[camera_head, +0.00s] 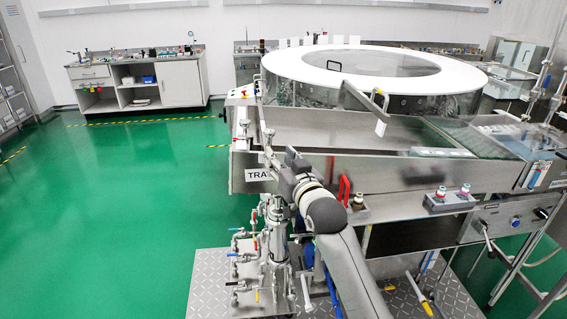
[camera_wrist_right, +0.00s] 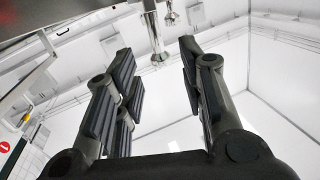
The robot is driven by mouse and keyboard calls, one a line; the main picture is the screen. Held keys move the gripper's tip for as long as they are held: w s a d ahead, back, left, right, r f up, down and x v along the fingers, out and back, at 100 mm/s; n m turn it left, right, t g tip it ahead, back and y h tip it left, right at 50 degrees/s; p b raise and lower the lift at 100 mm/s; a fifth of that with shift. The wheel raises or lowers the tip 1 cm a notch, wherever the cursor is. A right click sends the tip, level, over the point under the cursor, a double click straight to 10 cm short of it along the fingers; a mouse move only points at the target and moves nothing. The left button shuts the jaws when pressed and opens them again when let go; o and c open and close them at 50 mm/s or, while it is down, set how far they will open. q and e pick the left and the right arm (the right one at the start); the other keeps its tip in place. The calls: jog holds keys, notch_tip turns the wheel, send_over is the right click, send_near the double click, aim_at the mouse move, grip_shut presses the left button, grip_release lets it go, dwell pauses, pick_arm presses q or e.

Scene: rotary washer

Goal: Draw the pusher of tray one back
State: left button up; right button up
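The tray label (camera_head: 258,175), partly covered by my right arm and reading "TRA", sits on the front left of the steel washer. My right gripper (camera_head: 280,158) is beside it, against the washer's left front edge. In the wrist view the right gripper's (camera_wrist_right: 156,62) fingers are spread wide with nothing gripped between them. A metal rod with a wider end (camera_wrist_right: 157,42) shows at the top of that view, in the gap between the fingertips; I cannot tell whether it is the pusher. My left gripper is not in view.
The round washer with a white ring lid (camera_head: 290,66) stands behind the steel deck (camera_head: 340,128). Pipes and valves (camera_head: 277,245) stand close below my right gripper. A red handle (camera_head: 343,190) is to its right. Green floor (camera_head: 120,210) is free at left.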

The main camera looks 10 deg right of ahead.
jog(key=shift+v, duration=0.85)
notch_tip(320, 180, down, 28)
jog(key=s+d+g+h+b, duration=0.1)
jog(key=s+d+g+h, duration=0.1)
jog(key=d+g, duration=0.15)
jog(key=s+d+f+g, duration=0.1)
jog(key=s+f+g, duration=0.1)
jog(key=s+f, duration=0.35)
jog(key=s+d+f+g+b, duration=0.1)
jog(key=s+f, duration=0.1)
jog(key=f, duration=0.7)
jog(key=s+d+f+g, duration=0.1)
jog(key=s+f+g, duration=0.1)
jog(key=s+f, duration=0.35)
jog(key=s+d+f+g+h, duration=0.2)
jog(key=s+d+f+g, duration=0.15)
jog(key=s+f, duration=1.5)
jog(key=s+d+f+g, duration=0.1)
jog(key=s+f, duration=0.2)
jog(key=s, duration=0.6)
jog(key=s+d+f+g+b, duration=0.1)
jog(key=s+d+f+g, duration=0.1)
jog(key=s, duration=0.8)
jog(key=s+d+f+g, duration=0.1)
jog(key=s+d+f, duration=0.1)
jog(key=s+f, duration=0.3)
jog(key=s, duration=0.4)
jog(key=shift+s+n+h+b, duration=0.2)
jog(key=shift+n+h+b, duration=0.1)
jog(key=shift+b, duration=0.1)
